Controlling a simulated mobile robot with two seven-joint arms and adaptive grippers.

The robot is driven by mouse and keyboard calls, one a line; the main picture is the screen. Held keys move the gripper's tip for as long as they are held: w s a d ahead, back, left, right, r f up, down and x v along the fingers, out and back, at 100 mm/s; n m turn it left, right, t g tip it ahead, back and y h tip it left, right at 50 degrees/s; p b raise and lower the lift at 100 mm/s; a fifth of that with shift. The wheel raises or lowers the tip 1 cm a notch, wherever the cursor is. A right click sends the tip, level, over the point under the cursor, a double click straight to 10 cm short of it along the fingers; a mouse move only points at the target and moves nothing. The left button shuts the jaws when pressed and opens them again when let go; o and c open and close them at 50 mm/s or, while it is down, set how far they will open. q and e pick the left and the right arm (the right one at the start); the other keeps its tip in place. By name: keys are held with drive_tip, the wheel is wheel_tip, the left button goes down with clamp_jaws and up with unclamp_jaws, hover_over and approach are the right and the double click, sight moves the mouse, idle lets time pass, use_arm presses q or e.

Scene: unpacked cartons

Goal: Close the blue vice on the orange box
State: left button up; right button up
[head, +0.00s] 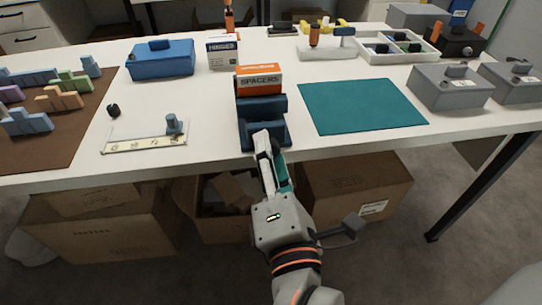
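The dark blue vice (266,106) sits at the table's front edge, left of the green mat. The orange box (259,80), with a white band reading SPACERS, stands upright behind the vice's near jaw. Its lower part is hidden, so I cannot tell whether the jaws touch it. My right gripper (267,141) reaches up from below to the front of the vice, its fingertips overlapping the vice's near end. The vice's handle cannot be made out there. Whether the fingers are open or shut on something is unclear. My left gripper is out of view.
A green mat (360,106) lies flat right of the vice. A HINGES box (222,52) and a blue case (160,60) stand behind left. A clear tray (146,146) is at front left. Grey boxes (450,88) stand right. Cartons (352,187) sit below the table.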

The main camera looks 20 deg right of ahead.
idle(0.3)
drive_tip(key=v, duration=1.2)
